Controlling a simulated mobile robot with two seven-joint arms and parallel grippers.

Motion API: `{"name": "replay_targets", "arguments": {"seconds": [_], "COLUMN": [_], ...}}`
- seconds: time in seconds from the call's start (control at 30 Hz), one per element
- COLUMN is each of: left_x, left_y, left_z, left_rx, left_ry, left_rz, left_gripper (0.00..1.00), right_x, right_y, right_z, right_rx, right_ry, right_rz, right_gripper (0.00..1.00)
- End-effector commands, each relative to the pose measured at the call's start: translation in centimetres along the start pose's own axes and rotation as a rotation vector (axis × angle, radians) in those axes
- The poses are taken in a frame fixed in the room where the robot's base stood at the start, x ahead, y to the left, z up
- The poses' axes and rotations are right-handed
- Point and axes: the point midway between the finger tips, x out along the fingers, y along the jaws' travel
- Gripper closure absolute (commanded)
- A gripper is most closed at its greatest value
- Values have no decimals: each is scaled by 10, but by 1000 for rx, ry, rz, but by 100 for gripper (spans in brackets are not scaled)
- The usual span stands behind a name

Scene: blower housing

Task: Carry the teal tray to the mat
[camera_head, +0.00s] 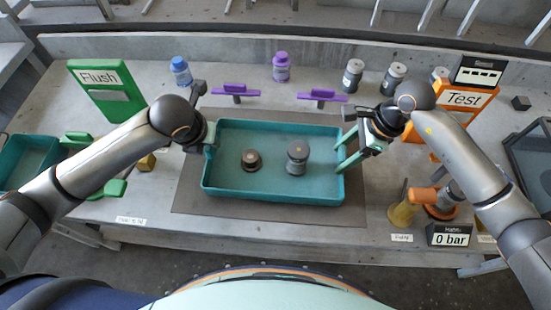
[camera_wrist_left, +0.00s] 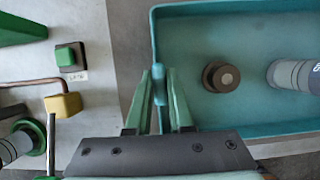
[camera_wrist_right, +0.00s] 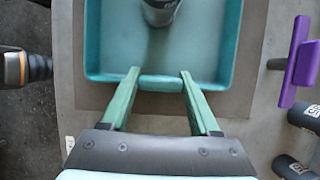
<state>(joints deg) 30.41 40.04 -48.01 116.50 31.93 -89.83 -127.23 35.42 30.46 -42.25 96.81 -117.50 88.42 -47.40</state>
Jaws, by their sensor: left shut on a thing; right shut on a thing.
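The teal tray (camera_head: 272,195) is in the middle of the head view, over the dark grey mat (camera_head: 352,214). I cannot tell whether it touches the mat. A short dark round part (camera_head: 252,160) and a grey cylinder (camera_head: 297,158) stand in it. My left gripper (camera_head: 208,142) is shut on the tray's left end; its fingers pinch the handle (camera_wrist_left: 159,86) in the left wrist view. My right gripper (camera_head: 347,153) is at the right end, its fingers on both ends of the handle (camera_wrist_right: 161,84) in the right wrist view. The tray looks about level.
A green Flush sign (camera_head: 103,90), blue bottle (camera_head: 181,71), purple bottle (camera_head: 281,67) and two purple-handled parts (camera_head: 322,97) stand behind. An orange Test sign (camera_head: 463,98) and a 0 bar display (camera_head: 451,236) stand right. Another teal container (camera_head: 25,165) is far left.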

Motion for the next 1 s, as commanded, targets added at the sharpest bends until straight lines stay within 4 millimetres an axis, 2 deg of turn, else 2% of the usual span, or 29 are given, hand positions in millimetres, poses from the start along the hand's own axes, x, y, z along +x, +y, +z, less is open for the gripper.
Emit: {"name": "replay_targets", "arguments": {"seconds": [0.57, 1.0], "left_x": [-6, -40], "left_y": [0, 0], "left_z": [4, 17], "left_rx": [-1, -1], "left_ry": [-4, -3], "left_rz": [0, 0], "left_gripper": [100, 100], "right_x": [-6, -40], "right_y": [-1, 0], "right_z": [3, 16], "right_rx": [0, 0], "right_ry": [-1, -1], "right_rz": [-2, -2], "right_gripper": [100, 100]}}
